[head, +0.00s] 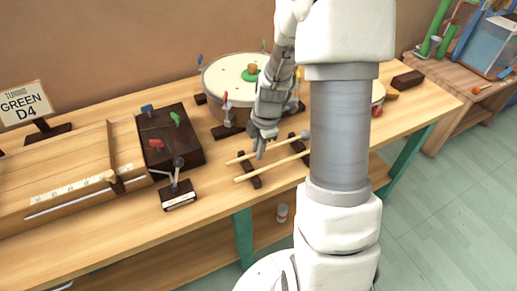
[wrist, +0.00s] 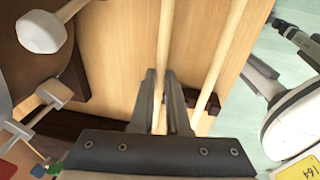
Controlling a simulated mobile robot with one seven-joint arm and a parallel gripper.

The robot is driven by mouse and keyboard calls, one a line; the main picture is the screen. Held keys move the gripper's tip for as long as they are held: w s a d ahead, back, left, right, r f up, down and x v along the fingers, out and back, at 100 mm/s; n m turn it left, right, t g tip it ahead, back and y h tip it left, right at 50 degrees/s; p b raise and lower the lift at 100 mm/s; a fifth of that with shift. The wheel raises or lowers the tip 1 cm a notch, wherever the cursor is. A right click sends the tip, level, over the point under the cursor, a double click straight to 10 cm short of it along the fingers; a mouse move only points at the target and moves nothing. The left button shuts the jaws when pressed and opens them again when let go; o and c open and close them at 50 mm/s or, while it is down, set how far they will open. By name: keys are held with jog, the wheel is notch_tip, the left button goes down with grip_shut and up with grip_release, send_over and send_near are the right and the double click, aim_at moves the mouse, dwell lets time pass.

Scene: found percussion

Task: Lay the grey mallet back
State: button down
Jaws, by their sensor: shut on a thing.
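My gripper (head: 260,154) points down at the pair of dark rests (head: 252,182) in front of the drum. It is shut on the pale wooden handle of the grey mallet (head: 240,159), whose grey head (head: 306,134) is at the right end. In the wrist view the handle (wrist: 165,35) runs between my fingers (wrist: 160,95). A second pale stick (head: 262,173) lies nearly parallel, nearer the front edge; it also shows in the wrist view (wrist: 222,52). The mallet is at or just above the rests; I cannot tell whether it touches them. My arm hides the second stick's right end.
A drum (head: 222,78) with upright pegs stands just behind the rests. A dark box (head: 168,138) with coloured pieces and a small black stand (head: 178,198) are to the left. The table's front edge is close. A dark block (head: 408,79) lies at the right.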

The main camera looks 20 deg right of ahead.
jog(key=c, duration=0.8)
grip_release()
jog(key=shift+r, duration=0.1)
jog(key=r+p, duration=0.1)
jog(key=r, duration=0.4)
jog(key=s+d+r+p, duration=0.1)
jog(key=r, duration=0.5)
jog(key=s+r+p, duration=0.1)
jog(key=r, duration=0.5)
jog(key=shift+s+d+p, duration=0.15)
jog(key=shift+d+p, duration=0.1)
jog(key=shift+p, duration=0.05)
jog(key=shift+r, duration=0.1)
